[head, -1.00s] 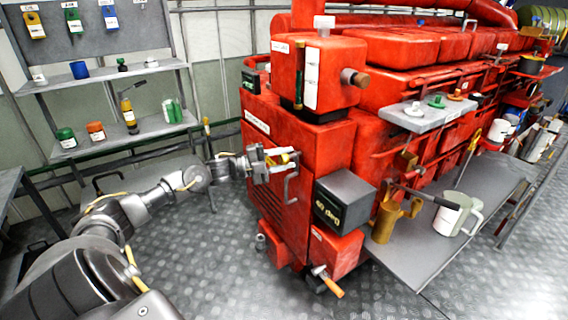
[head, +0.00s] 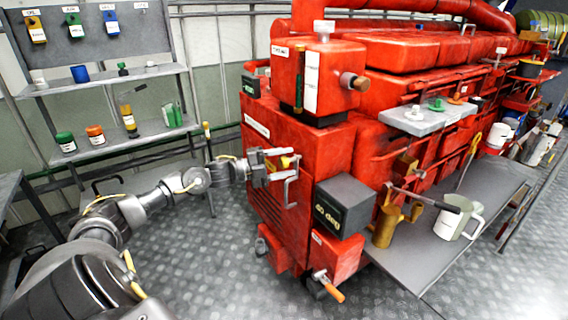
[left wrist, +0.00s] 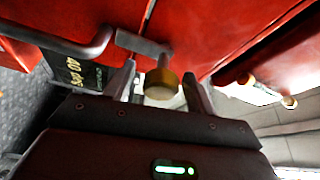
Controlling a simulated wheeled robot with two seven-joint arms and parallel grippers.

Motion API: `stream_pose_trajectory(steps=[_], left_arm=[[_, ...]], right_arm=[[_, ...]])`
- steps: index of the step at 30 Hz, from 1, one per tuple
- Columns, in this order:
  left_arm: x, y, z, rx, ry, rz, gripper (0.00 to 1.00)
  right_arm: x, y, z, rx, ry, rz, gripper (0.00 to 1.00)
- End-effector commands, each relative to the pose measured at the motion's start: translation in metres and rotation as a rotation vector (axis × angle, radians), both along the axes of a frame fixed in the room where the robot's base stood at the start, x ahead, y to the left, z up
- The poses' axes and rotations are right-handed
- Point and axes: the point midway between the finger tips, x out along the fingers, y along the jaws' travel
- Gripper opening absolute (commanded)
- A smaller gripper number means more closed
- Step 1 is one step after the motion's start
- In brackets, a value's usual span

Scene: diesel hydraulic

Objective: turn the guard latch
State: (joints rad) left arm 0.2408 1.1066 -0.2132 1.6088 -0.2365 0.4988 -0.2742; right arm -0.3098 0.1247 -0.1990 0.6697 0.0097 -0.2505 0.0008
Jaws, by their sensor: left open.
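The guard latch shows in the left wrist view as a round brass-coloured knob (left wrist: 161,86) on a grey stem, with a flat grey bar behind it against the red panel. In the head view the latch (head: 286,162) is a small yellow piece on the red engine end, partly hidden by my fingers. My left gripper (head: 285,164) is open at the engine end, its fingers above and below the latch. In the left wrist view the open fingers (left wrist: 160,78) stand either side of the knob, apparently with gaps. My right gripper is not in view.
A grey bar handle (head: 287,190) on the red panel is close below my left fingers. A dark box (head: 345,205) marked "deg" juts out to the right. An orange-handled tool (head: 329,287) sits low down. The patterned floor (head: 200,270) in front is clear.

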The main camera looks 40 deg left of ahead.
Motion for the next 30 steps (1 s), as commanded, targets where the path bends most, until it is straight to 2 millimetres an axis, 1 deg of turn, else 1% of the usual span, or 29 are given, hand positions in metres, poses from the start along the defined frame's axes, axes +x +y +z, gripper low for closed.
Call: stream_pose_trajectory(steps=[5, 8, 13, 21, 30], left_arm=[[-0.001, 0.001, 0.000, -0.001, -0.001, 0.001, 0.55], [-0.005, 0.005, -0.002, 0.000, 0.000, 0.002, 0.55], [-0.023, 0.018, -0.006, 0.003, 0.004, 0.000, 0.55], [-0.056, 0.045, -0.008, 0.001, 0.005, 0.001, 0.55], [-0.079, 0.063, -0.009, -0.001, 0.002, 0.000, 0.55]], right_arm=[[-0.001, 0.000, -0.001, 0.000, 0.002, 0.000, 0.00], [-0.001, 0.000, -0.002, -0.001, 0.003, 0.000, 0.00], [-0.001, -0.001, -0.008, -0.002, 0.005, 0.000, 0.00], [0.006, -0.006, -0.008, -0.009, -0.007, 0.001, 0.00], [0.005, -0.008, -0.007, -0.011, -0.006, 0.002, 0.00]])
